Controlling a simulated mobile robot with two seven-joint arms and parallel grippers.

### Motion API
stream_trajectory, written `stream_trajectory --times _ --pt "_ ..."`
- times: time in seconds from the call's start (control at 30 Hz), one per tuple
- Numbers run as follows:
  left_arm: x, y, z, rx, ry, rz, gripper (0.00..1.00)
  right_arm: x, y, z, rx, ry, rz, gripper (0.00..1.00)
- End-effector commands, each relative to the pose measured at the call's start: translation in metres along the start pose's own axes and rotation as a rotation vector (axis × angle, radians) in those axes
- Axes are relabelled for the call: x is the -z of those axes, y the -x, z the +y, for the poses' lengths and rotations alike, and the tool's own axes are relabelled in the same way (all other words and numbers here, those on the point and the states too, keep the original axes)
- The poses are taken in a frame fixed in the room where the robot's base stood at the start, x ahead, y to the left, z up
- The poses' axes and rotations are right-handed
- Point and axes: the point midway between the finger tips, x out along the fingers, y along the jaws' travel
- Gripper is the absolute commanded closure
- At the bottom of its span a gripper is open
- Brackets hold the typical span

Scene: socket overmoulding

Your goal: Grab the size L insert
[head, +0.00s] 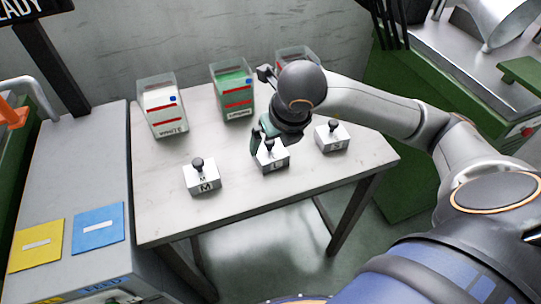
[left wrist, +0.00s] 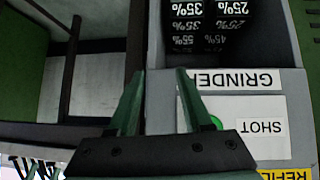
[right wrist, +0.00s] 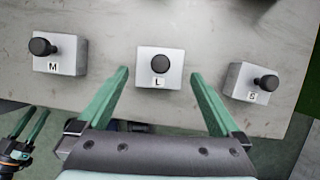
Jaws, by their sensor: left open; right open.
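The size L insert (head: 272,160) is a pale grey block with a dark round knob on top and an "L" on its front. It stands upright on the table between the M insert (head: 202,178) and the S insert (head: 332,137). My right gripper (head: 262,138) is open at the L insert and hides part of it. In the right wrist view, the L insert (right wrist: 160,72) lies centred between the open fingertips (right wrist: 160,78); contact cannot be told. My left gripper (left wrist: 160,75) is open and empty before a grey machine front.
The white table (head: 170,218) has clear surface in front of the inserts. Clear bins (head: 160,108) with coloured contents stand at its back. A grey bench with a yellow card (head: 36,245) and a blue card (head: 97,229) is at left. A green machine (head: 395,150) stands at right.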

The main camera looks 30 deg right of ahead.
Motion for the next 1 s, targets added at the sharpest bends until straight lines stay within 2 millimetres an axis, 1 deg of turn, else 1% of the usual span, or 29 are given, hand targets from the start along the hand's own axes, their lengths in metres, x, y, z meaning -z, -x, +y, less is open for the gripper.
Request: stream_trajectory --times 0.17,0.3,0.4,0.5,0.7,0.73,0.77,1.0 --pt "-0.005 -0.001 -0.002 0.003 -0.001 -0.005 0.50 0.000 -0.016 0.000 0.000 -0.001 0.004 0.00" --pt "-0.007 -0.003 -0.003 0.005 -0.001 -0.005 0.50 -0.001 -0.038 0.000 -0.001 0.000 0.003 0.00" --pt "-0.008 -0.004 -0.004 0.006 -0.001 -0.004 0.50 -0.001 -0.050 0.001 -0.003 0.000 0.003 0.00" --pt "-0.008 -0.004 -0.004 0.007 -0.001 -0.003 0.50 -0.002 -0.056 0.000 -0.002 0.001 0.001 0.00" --pt "-0.007 -0.004 -0.004 0.008 -0.001 -0.002 0.50 -0.002 -0.056 0.000 -0.003 0.001 0.000 0.00" --pt "-0.007 -0.004 -0.004 0.008 -0.001 -0.002 0.50 -0.002 -0.056 0.000 -0.003 0.001 0.000 0.01" --pt "-0.007 -0.004 -0.004 0.008 -0.001 -0.002 0.50 -0.002 -0.056 0.000 -0.003 0.001 0.000 0.05" --pt "-0.006 -0.004 -0.004 0.007 -0.001 -0.001 0.50 -0.002 -0.056 0.000 -0.003 0.001 0.000 0.31"
